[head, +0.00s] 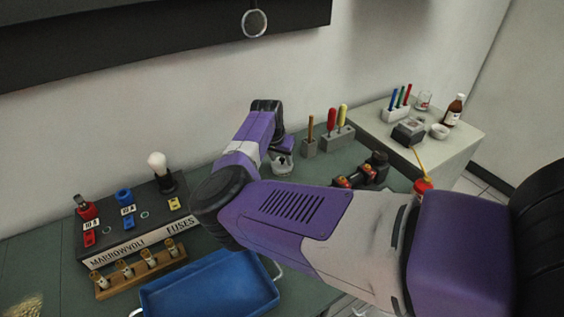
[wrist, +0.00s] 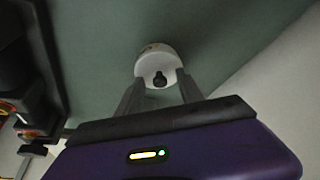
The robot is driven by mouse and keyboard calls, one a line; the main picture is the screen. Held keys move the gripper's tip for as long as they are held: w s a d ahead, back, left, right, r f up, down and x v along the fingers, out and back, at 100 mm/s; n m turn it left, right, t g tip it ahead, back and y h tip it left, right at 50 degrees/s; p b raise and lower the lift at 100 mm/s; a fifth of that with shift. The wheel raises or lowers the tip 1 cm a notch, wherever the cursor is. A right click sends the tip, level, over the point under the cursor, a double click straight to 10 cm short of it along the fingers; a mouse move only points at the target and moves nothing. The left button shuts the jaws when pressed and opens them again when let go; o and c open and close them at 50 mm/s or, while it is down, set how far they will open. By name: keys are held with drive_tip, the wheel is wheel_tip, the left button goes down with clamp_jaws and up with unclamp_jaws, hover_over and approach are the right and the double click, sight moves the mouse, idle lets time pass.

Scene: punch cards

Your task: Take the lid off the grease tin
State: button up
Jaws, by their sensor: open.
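The grease tin (head: 281,166) is a small pale round pot on the green bench, partly hidden by my gripper (head: 284,150) in the head view. In the wrist view the tin (wrist: 157,60) shows its pale round top with a dark knob (wrist: 160,79) in the middle, so the lid appears to be on. My gripper (wrist: 161,80) is open, with one finger on each side of the knob. The fingers look apart from the knob; how far they reach down beside it I cannot tell.
Grey blocks holding coloured-handled tools (head: 337,137) stand right of the tin. A dark device (head: 362,172) lies nearer me. A blue tray (head: 210,287), a fuse board (head: 128,235) and a wooden rack (head: 142,270) are at the left front. A pale side cabinet (head: 453,150) stands at right.

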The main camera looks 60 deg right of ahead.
clamp_jaws()
drive_tip(key=shift+r, duration=0.1)
idle(0.3)
